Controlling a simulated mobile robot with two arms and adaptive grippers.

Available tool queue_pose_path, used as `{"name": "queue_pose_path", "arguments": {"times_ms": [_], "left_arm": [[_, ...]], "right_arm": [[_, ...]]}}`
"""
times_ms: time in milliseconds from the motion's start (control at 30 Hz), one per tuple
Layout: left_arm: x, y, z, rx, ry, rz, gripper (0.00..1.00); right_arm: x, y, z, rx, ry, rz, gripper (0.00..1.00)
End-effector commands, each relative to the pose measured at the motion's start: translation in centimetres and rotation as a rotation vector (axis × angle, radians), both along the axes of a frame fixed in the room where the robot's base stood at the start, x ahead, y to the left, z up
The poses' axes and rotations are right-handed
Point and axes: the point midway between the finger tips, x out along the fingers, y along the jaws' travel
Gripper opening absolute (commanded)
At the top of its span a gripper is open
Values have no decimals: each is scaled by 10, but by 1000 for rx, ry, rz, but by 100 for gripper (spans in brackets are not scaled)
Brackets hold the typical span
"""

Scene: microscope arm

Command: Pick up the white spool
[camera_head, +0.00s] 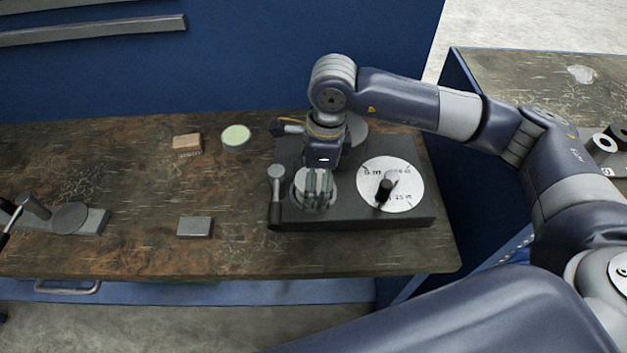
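My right gripper (317,203) points down over a pale round piece (301,186) on the black device base (350,217). The fingers cover much of this piece. I cannot tell whether they touch it or how far apart they are. A white ring-shaped piece with a dark centre (603,143), which looks like a spool, stands on the right-hand bench, far from the gripper. I cannot tell which of these is the white spool. My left gripper is not in view.
A white marked dial (405,172) with a black knob and an upright lever (276,190) flank the gripper. A pale green round piece (236,136), a brown block (187,142) and a grey block (195,226) lie to the left. The bench (140,160) has free room there.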

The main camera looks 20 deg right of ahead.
Motion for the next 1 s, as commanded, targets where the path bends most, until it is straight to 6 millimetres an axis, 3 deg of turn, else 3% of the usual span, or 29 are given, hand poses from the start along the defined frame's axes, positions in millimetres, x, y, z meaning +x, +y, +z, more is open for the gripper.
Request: {"name": "queue_pose_path", "arguments": {"times_ms": [233, 467, 833, 1000], "left_arm": [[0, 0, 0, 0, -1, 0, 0], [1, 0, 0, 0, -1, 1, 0], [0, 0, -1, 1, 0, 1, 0], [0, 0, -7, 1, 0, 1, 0]], "right_arm": [[1, 0, -3, -1, -2, 0, 85], [1, 0, -3, 0, -1, 0, 36], [1, 1, -1, 0, -2, 0, 36], [2, 1, 9, 1, -5, -2, 36]]}}
